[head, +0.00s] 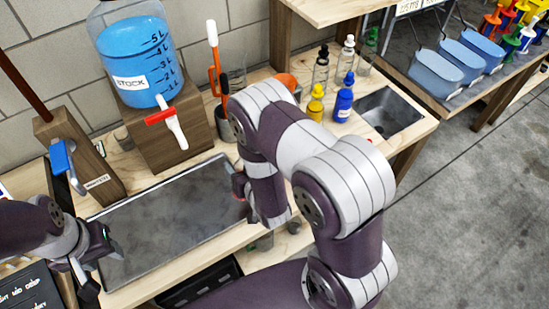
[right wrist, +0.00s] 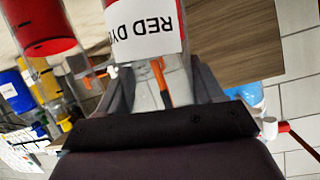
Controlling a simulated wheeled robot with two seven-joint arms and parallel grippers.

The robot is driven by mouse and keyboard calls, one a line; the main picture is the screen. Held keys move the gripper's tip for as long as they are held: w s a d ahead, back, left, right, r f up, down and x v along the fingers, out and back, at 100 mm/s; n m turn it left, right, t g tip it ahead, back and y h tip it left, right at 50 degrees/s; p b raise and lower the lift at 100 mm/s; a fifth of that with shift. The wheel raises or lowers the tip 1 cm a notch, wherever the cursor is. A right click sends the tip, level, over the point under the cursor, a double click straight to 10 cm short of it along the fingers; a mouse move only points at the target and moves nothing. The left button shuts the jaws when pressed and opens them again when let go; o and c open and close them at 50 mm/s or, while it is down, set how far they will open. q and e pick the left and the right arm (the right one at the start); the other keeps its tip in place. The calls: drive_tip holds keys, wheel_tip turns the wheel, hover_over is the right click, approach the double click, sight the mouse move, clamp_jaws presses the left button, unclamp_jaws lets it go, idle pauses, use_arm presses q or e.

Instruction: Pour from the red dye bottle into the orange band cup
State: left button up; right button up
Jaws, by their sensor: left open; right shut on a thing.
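The red dye bottle (right wrist: 145,35) fills the top middle of the right wrist view, its white label upside down in the picture. My right gripper (right wrist: 162,88) is shut on it, with dark fingers on both sides. In the head view my right arm hides most of this gripper and bottle. My left gripper (head: 85,268) is open and empty at the lower left, over the near left side of the grey tray. A clear vessel with red contents (right wrist: 40,28) is beside the bottle in the right wrist view. I cannot identify the orange band cup; an orange object (head: 286,81) is partly behind my right arm.
A blue stock jug (head: 132,55) with a red-handled tap stands on a wooden block (head: 172,135). The grey tray (head: 170,225) looks bare. Yellow (head: 315,105) and blue (head: 343,103) bottles stand near a sink (head: 385,112). A wooden block with a blue handle (head: 85,165) is at left.

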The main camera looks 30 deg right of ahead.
sight(241, 162)
drive_tip(key=shift+s+a+n+h+b, duration=0.15)
drive_tip(key=shift+n+h+b, duration=0.2)
drive_tip(key=shift+b, duration=0.2)
drive_tip(key=shift+n, duration=0.25)
drive_tip(key=shift+r+h, duration=0.25)
drive_tip(key=shift+r, duration=0.05)
wheel_tip(241, 162, up, 5)
drive_tip(key=p, duration=0.4)
drive_tip(key=shift+f, duration=0.2)
use_arm(q)
wheel_tip(241, 162, up, 4)
drive_tip(key=shift+s, duration=0.15)
